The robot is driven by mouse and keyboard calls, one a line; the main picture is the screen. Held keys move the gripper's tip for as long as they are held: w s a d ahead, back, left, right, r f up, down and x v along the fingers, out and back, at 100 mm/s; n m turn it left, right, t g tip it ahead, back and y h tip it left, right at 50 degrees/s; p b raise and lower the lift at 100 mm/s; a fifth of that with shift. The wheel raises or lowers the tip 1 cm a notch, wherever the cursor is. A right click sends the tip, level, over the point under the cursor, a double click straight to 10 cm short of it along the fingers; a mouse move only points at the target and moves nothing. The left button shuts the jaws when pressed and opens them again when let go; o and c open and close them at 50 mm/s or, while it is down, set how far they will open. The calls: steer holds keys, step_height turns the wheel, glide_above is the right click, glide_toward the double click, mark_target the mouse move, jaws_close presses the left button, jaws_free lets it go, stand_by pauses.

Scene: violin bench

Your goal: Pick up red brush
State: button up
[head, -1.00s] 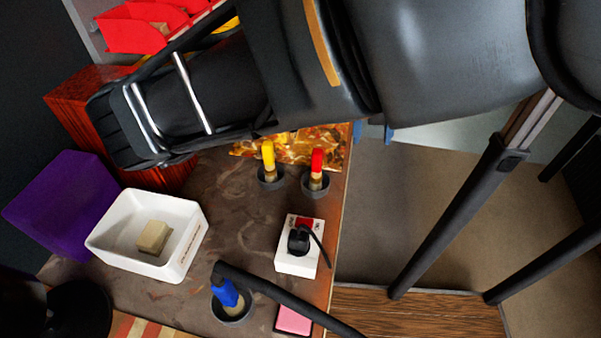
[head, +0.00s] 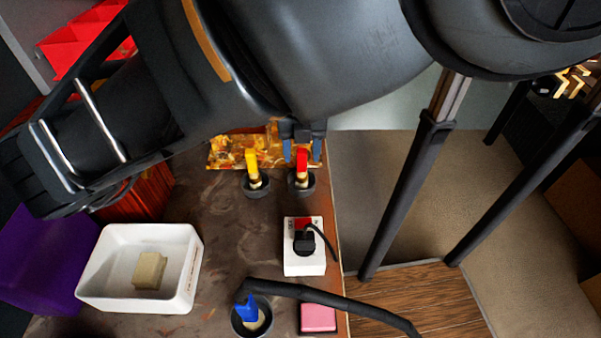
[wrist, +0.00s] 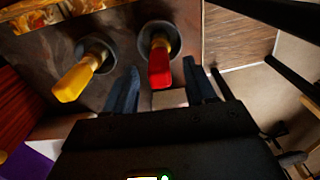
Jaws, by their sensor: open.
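The red brush (head: 302,160) stands upright in a dark round cup (head: 301,187) near the right edge of the bench. It also shows in the wrist view (wrist: 159,68), its red end pointing towards the camera. My gripper (head: 302,152) is open, with its blue fingertips on either side of the red end in the head view. In the wrist view my gripper (wrist: 160,72) also has one finger left and one right of the brush. I see a gap on both sides and no grip. I cannot tell how far the red end reaches between the fingers.
A yellow brush (head: 252,163) stands in its own cup just left. A blue brush (head: 245,308) in a cup, a white socket box (head: 304,262) with a black plug and cable, and a pink block (head: 318,318) are nearer. A white tray (head: 185,290) holds a beige block.

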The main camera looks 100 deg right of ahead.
mark_target(302, 161)
steer(key=shift+f, duration=1.75)
jaws_close()
